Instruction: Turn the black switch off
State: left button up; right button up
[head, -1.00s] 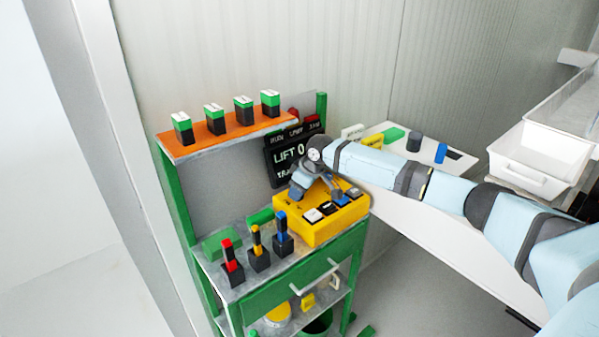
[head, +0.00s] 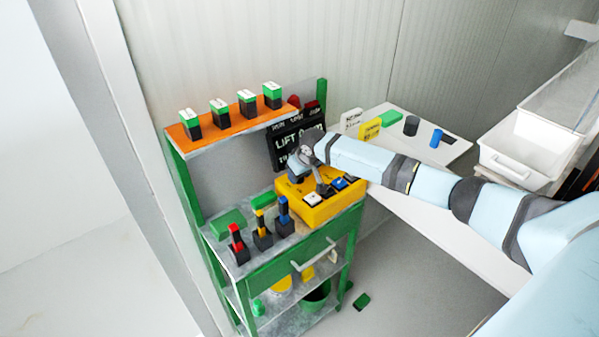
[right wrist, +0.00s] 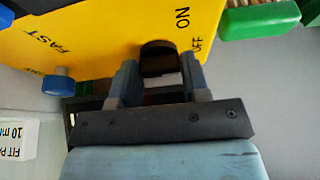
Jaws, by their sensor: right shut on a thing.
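The yellow control box (head: 291,208) stands on the green workbench in the head view, with a row of switches along its front edge. My right gripper (head: 325,190) reaches over the box from behind and covers the black switch there. In the right wrist view the black switch (right wrist: 158,60) sits between the two fingers of my right gripper (right wrist: 158,80), which is shut on it. The words ON and OFF are printed beside this switch. Which way it is tilted I cannot tell. My left gripper is not in view.
Red, yellow and blue-handled items (head: 262,230) stand left of the box. A black sign (head: 288,140) stands behind it. A white table (head: 440,235) lies to the right.

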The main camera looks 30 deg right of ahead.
jog(key=o, duration=0.6)
jog(key=shift+o, duration=0.2)
jog(key=shift+r, duration=0.1)
jog(key=b+v, duration=0.1)
jog(key=v, duration=1.2)
jog(key=shift+s+r, duration=0.25)
jog(key=shift+d, duration=0.1)
